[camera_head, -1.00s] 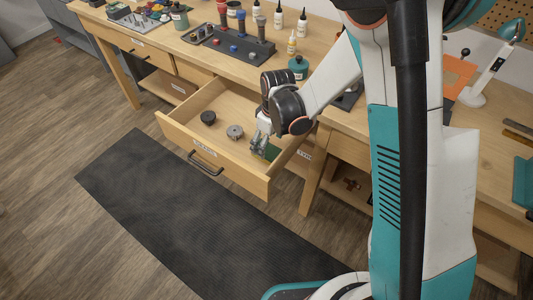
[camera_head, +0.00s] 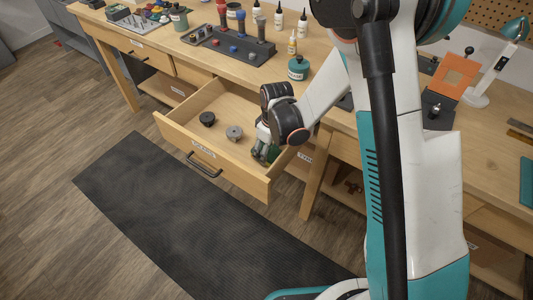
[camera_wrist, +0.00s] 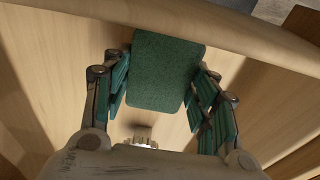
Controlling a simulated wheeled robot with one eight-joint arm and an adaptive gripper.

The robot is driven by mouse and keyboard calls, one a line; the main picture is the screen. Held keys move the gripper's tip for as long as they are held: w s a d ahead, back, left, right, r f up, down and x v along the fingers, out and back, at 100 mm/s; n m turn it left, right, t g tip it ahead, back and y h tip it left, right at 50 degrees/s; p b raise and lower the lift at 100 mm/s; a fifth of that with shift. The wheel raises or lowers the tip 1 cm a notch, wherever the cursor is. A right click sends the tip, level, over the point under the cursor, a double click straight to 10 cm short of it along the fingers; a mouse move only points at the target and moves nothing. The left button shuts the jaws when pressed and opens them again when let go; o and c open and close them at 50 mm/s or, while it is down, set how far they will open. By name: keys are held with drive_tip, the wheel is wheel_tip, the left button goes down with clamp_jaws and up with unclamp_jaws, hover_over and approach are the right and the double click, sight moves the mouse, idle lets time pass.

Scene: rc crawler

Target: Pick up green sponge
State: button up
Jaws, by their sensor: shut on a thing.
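The green sponge (camera_wrist: 166,70) sits between the two fingers of my gripper (camera_wrist: 163,92) in the wrist view, in the upper middle of the picture. The fingers have teal pads and are shut on its sides. In the head view my gripper (camera_head: 263,153) reaches down into the open drawer (camera_head: 228,163), near its right side. The sponge (camera_head: 274,154) shows there only as a small green patch beside the fingers. I cannot tell whether it touches the drawer floor.
A black round part (camera_head: 207,119) and a grey round part (camera_head: 234,133) lie in the drawer, left of my gripper. The drawer walls stand close around my gripper. The workbench top (camera_head: 340,115) holds a teal bottle (camera_head: 298,68) and several other bottles. A dark mat (camera_head: 190,220) lies on the floor.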

drive_tip(key=shift+r, duration=0.1)
wheel_tip(320, 180, up, 20)
drive_tip(key=p, duration=0.6)
drive_tip(key=shift+p, duration=0.35)
